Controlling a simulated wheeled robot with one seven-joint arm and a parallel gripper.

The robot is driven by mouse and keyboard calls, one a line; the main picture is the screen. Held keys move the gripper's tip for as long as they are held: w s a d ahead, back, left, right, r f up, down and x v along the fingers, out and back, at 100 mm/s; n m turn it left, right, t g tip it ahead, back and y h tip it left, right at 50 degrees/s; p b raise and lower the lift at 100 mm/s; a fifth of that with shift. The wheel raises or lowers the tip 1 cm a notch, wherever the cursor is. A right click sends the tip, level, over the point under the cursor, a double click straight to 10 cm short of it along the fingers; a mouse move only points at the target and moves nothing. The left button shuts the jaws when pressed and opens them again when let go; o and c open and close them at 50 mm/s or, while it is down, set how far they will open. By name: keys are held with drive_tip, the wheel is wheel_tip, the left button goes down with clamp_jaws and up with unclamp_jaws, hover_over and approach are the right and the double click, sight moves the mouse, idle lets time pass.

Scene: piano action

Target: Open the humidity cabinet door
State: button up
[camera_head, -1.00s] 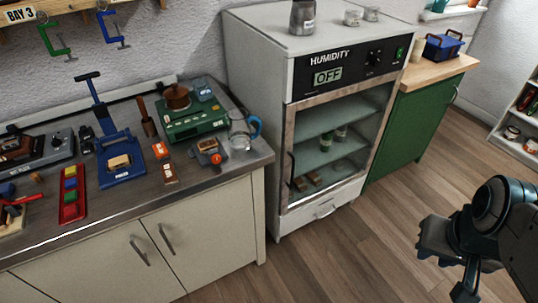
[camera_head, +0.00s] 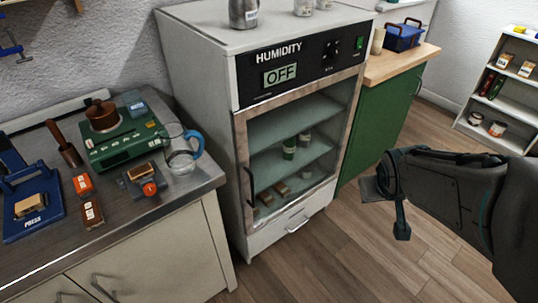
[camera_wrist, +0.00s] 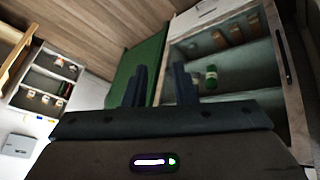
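The humidity cabinet (camera_head: 195,110) stands centre in the head view, a white box with a black panel reading OFF. Its glass door (camera_head: 347,92) is shut, with a metal frame and a dark vertical handle (camera_head: 250,187) on the left edge. In the wrist view the door (camera_wrist: 291,95) shows tilted at the upper right, with its handle (camera_wrist: 281,58) near the right edge. My gripper (camera_head: 386,208) is to the right of the cabinet, in front of it and away from the handle. In the wrist view my gripper's two fingers (camera_wrist: 160,68) are apart with nothing between them.
White shelves (camera_head: 490,110) stand far right. The wooden floor (camera_head: 330,265) in front is clear.

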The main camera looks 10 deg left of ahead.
drive_tip(key=w+a+f+n+t+y+b, duration=0.1)
drive_tip(key=w+a+f+n+t+b, duration=0.15)
drive_tip(key=w+f+b, duration=0.55)
drive_tip(key=n+y+b, duration=0.7)
drive_tip(key=y+b, duration=0.6)
drive_tip(key=y, duration=0.3)
approach(253, 190)
drive_tip(key=b+x, duration=0.3)
drive_tip(key=x, duration=0.7)
drive_tip(key=shift+w+a, duration=0.2)
clamp_jaws()
